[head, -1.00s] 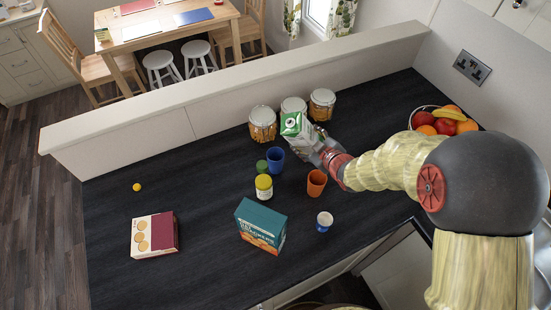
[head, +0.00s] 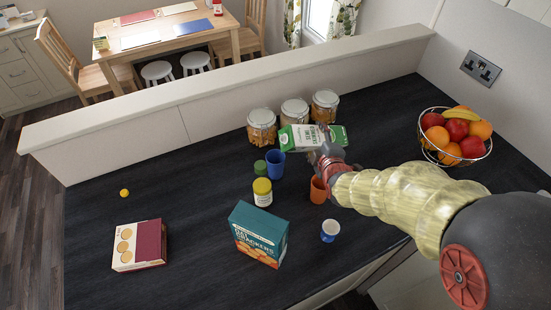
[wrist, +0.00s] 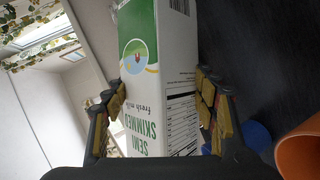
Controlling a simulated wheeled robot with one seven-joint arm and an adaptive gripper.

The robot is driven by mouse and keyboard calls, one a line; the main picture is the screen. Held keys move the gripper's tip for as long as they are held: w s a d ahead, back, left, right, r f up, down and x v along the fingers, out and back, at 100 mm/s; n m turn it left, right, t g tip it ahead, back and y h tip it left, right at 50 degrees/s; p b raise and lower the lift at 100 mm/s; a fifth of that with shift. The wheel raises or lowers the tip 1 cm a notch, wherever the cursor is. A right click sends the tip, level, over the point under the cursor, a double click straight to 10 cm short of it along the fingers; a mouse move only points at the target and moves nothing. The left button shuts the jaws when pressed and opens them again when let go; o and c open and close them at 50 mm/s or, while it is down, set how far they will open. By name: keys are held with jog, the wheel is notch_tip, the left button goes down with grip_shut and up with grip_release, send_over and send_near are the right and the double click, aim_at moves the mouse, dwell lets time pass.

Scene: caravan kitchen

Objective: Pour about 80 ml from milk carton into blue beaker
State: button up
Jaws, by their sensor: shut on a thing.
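The milk carton (head: 304,136), white and green, is tilted far over, almost lying on its side, above the counter in the head view. My gripper (head: 322,157) is shut on the carton. In the wrist view the carton (wrist: 155,60) stands between my two finger pads (wrist: 158,112). Part of a blue thing, likely the beaker (wrist: 257,136), shows at the wrist view's lower right. I see no milk stream, and the beaker's inside is too small to read.
An orange cup (head: 318,190) stands close beside my gripper. Storage jars (head: 294,111) stand behind. A cracker box (head: 259,234) and a small blue-white pot (head: 329,231) are in front.

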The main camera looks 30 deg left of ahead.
aim_at(317, 129)
jog(key=shift+w+r+n+t, duration=0.1)
jog(key=shift+r+n+t, duration=0.2)
jog(key=shift+r+n, duration=0.15)
jog(key=shift+a+r+n+t, duration=0.1)
jog(key=shift+r+n+t, duration=0.3)
jog(key=shift+r, duration=0.55)
jog(key=shift+h, duration=0.3)
jog(key=shift+r+n+t+b, duration=0.15)
jog(key=shift+n+t+b, duration=0.15)
jog(key=shift+n+b, duration=0.2)
jog(key=shift+s+r+n+t+p, duration=0.2)
jog(key=shift+r+n+t+p, duration=0.1)
jog(key=shift+r+n, duration=0.35)
jog(key=shift+w+r, duration=0.15)
jog(key=shift+w, duration=0.1)
jog(key=shift+w+d+r, duration=0.1)
jog(key=shift+w+d, duration=0.2)
jog(key=shift+d, duration=0.05)
jog(key=shift+w, duration=0.1)
jog(key=shift+r, duration=0.3)
dwell(1.6)
